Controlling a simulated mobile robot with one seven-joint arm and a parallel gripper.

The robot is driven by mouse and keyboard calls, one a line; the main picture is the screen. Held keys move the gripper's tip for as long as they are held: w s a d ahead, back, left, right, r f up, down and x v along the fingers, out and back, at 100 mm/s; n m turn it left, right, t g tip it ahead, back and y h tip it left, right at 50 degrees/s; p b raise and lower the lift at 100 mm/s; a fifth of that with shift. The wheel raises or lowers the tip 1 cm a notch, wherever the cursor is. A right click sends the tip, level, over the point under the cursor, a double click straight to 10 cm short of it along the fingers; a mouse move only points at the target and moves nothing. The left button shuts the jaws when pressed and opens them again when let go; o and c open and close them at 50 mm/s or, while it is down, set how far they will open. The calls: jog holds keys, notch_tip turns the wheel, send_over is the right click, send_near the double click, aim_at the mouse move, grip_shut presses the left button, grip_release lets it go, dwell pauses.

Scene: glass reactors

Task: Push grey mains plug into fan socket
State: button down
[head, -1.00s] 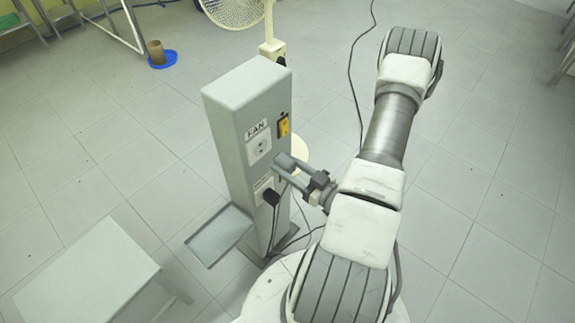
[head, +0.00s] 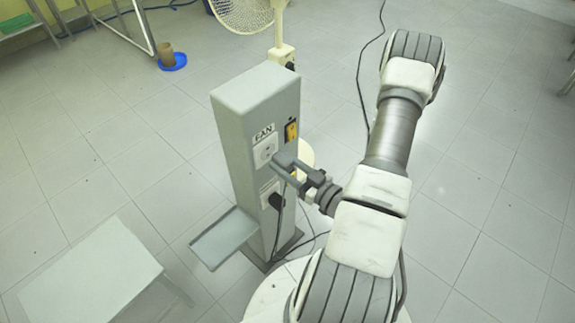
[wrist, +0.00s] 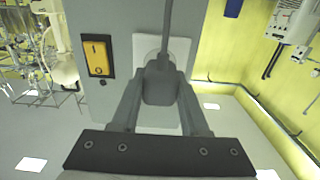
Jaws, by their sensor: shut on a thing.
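The grey mains plug (wrist: 160,88) is between the fingers of my gripper (wrist: 158,98), with its cord running upward in the wrist view. The fan socket (head: 265,150) is a white plate under the FAN label on the grey pillar (head: 240,135). In the wrist view, the plug covers the middle of the white socket plate (wrist: 181,48), so its holes and the plug's pins are hidden. In the head view, my gripper (head: 290,166) holds the plug (head: 283,160) close at the socket's lower right. I cannot tell whether the pins are in.
A yellow-orange switch (wrist: 98,57) sits left of the socket in the wrist view. A lower socket holds a black plug (head: 276,201) with a hanging cable. A grey tray (head: 222,240) is beside the pillar, and a pale table (head: 90,280) stands front left. A fan (head: 245,12) stands behind.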

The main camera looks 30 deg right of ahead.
aim_at(290, 168)
jog(key=shift+x, duration=1)
jog(key=shift+w+a, duration=0.1)
jog(key=shift+w, duration=0.3)
dwell(0.4)
jog(key=shift+w+r, duration=0.15)
jog(key=shift+w, duration=0.2)
dwell(1.0)
jog(key=shift+c, duration=1.7)
grip_release()
jog(key=shift+a, duration=0.1)
jog(key=shift+b+v, duration=0.45)
jog(key=shift+v, duration=0.55)
jog(key=shift+b+v, duration=0.55)
jog(key=shift+v, duration=3.05)
